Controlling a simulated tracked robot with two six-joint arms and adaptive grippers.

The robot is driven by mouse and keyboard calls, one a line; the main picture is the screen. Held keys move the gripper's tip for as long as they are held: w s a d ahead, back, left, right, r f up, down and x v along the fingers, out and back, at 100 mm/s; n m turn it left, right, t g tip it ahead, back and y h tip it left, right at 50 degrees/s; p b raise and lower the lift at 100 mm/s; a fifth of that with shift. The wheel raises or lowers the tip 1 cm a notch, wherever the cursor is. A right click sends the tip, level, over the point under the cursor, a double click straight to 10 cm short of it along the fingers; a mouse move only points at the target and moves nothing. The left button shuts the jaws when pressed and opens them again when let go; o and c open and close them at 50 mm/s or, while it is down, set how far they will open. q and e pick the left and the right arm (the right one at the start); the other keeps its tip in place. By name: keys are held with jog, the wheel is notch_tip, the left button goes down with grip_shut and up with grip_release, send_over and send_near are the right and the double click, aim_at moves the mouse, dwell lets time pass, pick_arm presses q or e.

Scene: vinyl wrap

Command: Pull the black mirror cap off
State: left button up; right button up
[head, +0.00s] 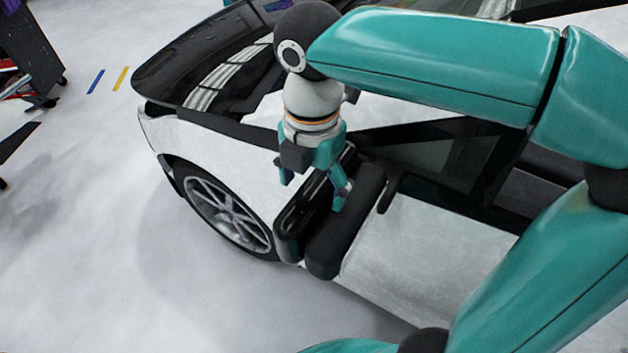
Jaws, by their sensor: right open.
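The glossy black mirror cap (291,226) sits on the front side of the car's side mirror, against the matte dark mirror housing (345,232). My right gripper (311,193) points down over the mirror with its fingers spread. One finger is on the front side of the cap. The other finger reaches down near the line between cap and housing; whether it touches either cannot be told. The gripper hides part of the cap's upper edge. My left gripper is not in view.
The white car (440,235) with black hood and dark side window stands behind the mirror, its front wheel (228,214) at left. A dark cart (30,45) stands at the far left. The pale floor (110,250) left of the car is clear.

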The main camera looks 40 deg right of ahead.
jog(key=c, duration=1.4)
jog(key=shift+o, duration=0.2)
jog(key=shift+w+a+p, duration=0.25)
jog(key=shift+w+p, duration=0.05)
jog(key=shift+w, duration=0.3)
jog(key=w+a+p, duration=0.2)
jog(key=w+p, duration=0.1)
jog(key=w, duration=0.3)
jog(key=shift+w+a, duration=0.2)
jog(key=shift+a, duration=0.1)
dwell(0.4)
dwell(0.4)
